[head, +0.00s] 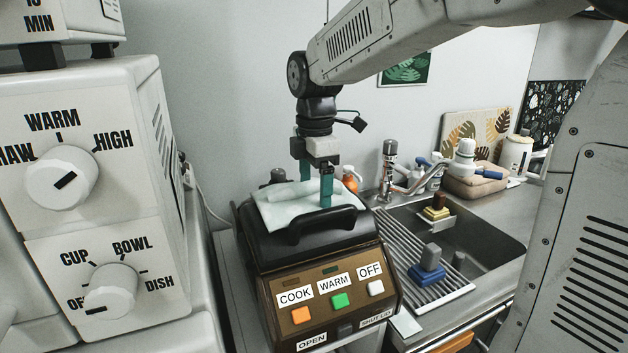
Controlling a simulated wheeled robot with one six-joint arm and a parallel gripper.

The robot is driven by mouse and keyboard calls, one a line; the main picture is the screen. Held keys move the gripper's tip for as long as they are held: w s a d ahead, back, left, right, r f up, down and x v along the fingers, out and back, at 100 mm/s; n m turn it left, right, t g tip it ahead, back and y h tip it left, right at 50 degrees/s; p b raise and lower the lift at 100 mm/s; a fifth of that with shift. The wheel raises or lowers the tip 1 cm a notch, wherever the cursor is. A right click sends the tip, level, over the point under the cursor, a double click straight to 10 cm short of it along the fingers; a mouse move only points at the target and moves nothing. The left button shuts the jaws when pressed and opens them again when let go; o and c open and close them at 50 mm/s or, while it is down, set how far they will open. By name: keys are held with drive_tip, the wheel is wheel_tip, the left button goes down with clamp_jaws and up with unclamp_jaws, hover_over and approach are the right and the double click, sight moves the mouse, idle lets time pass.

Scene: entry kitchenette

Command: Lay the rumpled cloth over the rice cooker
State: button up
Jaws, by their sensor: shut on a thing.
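The rice cooker (322,272) stands on the counter in the middle of the head view, with a dark lid, a black handle and a brown front panel with COOK, WARM and OFF buttons. The pale cloth (280,214) lies across the top of its lid, behind the handle, and covers only part of the lid. My gripper (316,196) points down over the lid, its green fingers shut on the cloth. The far side of the cloth is partly hidden behind the fingers.
A white appliance with dials (90,200) stands close on the left. On the right are a sink (490,245) with a slatted rack (400,240), sponges or brushes, and a faucet (405,180). Bottles, a folded towel (473,183) and a leaf-patterned board (478,132) stand behind.

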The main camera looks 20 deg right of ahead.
drive_tip(key=shift+f, duration=0.4)
drive_tip(key=o, duration=0.9)
drive_tip(key=shift+r, duration=3.9)
drive_tip(key=s+d+f+m, duration=0.1)
drive_tip(key=s+f+m, duration=0.2)
drive_tip(key=s+m, duration=0.3)
drive_tip(key=s+f+m+t, duration=0.1)
drive_tip(key=s+f+m, duration=0.2)
drive_tip(key=s+m, duration=0.3)
drive_tip(key=s+d+f+m, duration=0.1)
drive_tip(key=s+f+m, duration=0.2)
drive_tip(key=s, duration=1.1)
drive_tip(key=shift+d+f+m, duration=0.15)
drive_tip(key=shift+m, duration=0.6)
drive_tip(key=shift+d+f+m, duration=0.15)
drive_tip(key=shift+m, duration=0.6)
